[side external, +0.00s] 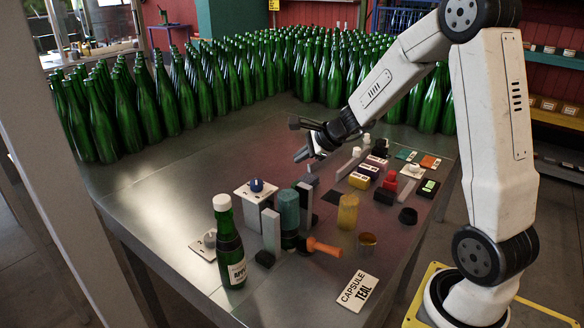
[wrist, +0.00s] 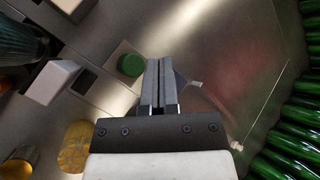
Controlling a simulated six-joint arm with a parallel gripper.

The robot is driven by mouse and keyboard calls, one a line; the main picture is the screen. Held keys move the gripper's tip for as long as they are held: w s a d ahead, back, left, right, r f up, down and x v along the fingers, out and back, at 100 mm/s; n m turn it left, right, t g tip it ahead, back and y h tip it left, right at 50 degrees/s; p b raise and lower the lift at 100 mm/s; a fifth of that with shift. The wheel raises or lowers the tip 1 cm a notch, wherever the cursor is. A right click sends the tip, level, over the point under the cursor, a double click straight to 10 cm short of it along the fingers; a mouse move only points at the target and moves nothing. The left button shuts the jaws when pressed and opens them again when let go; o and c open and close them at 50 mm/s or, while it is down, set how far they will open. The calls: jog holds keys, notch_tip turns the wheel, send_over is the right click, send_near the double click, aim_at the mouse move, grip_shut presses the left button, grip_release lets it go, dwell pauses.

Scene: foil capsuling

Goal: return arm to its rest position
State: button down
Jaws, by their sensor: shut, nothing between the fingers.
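My gripper (side external: 303,154) is shut and empty, held above the middle of the metal table (side external: 180,190). In the wrist view my gripper's fingers (wrist: 161,85) lie side by side with nothing between them. My arm reaches in from the right and bends down toward the table. A green bottle (side external: 230,245) with a white top and a label stands upright at the table's front, apart from my gripper.
Many green bottles (side external: 185,95) crowd the table's back and left; some show in the wrist view (wrist: 300,120). The table's left middle is clear.

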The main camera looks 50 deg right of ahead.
jog(key=shift+s+a+f+n, duration=0.1)
jog(key=shift+s+a+n, duration=0.05)
jog(key=shift+s+n, duration=0.3)
jog(key=s+a+f+n+g+y, duration=0.1)
jog(key=s+a+n+g, duration=0.1)
jog(key=s+n, duration=0.35)
jog(key=s+a+f+n+g, duration=0.1)
jog(key=s+f+n+g, duration=0.1)
jog(key=s+n, duration=0.3)
jog(key=s+a+f+n+g+h, duration=0.1)
jog(key=s+a+n, duration=0.1)
jog(key=a+n, duration=0.4)
jog(key=s+a+f+n+g+h, duration=0.1)
jog(key=s+a+n+h, duration=0.1)
jog(key=a+n, duration=0.4)
jog(key=shift+s+a+f+n, duration=0.25)
jog(key=shift+s+a+n, duration=0.05)
jog(key=shift+s+n, duration=0.3)
jog(key=shift+d, duration=0.1)
